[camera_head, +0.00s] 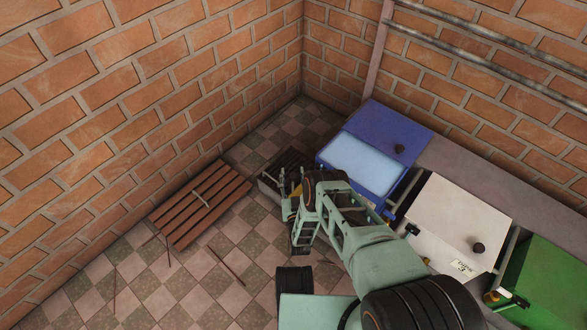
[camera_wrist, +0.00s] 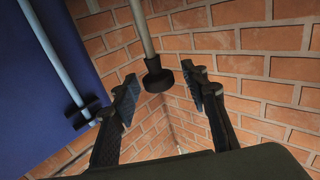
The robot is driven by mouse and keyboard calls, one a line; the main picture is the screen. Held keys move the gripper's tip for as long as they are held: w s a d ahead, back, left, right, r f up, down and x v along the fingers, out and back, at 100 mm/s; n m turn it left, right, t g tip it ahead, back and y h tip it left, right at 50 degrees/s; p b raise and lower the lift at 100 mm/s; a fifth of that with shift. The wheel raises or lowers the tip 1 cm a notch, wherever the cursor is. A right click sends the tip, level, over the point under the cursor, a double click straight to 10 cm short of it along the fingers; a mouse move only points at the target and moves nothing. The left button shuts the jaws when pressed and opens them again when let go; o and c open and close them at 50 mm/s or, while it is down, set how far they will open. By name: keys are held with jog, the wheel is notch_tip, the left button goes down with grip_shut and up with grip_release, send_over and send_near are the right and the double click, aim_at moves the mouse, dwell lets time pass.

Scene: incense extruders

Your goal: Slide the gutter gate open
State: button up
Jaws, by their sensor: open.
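A brown slatted panel (camera_head: 198,205), which looks like the gutter gate, lies on the tiled floor by the left brick wall. A small pale bar handle (camera_head: 201,200) sits near its middle. My gripper (camera_head: 290,187) is to the right of the panel, beside the blue machine, and apart from the panel. In the wrist view my gripper (camera_wrist: 163,98) is open, with its two dark fingers spread. A grey rod with a black end (camera_wrist: 157,75) shows between or beyond the fingers; I cannot tell its distance. The panel is not in the wrist view.
A blue machine (camera_head: 362,160), a white one (camera_head: 455,220) and a green one (camera_head: 550,280) stand in a row at right. A dark open box (camera_head: 270,187) is on the floor by the blue machine. Thin sticks (camera_head: 228,267) lie on the floor. Brick walls meet behind.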

grip_shut()
dwell(0.4)
notch_tip(320, 180, up, 4)
jog(key=p, duration=0.3)
jog(key=shift+r+p, duration=0.25)
jog(key=shift+p, duration=0.05)
jog(key=shift+f, duration=0.1)
grip_release()
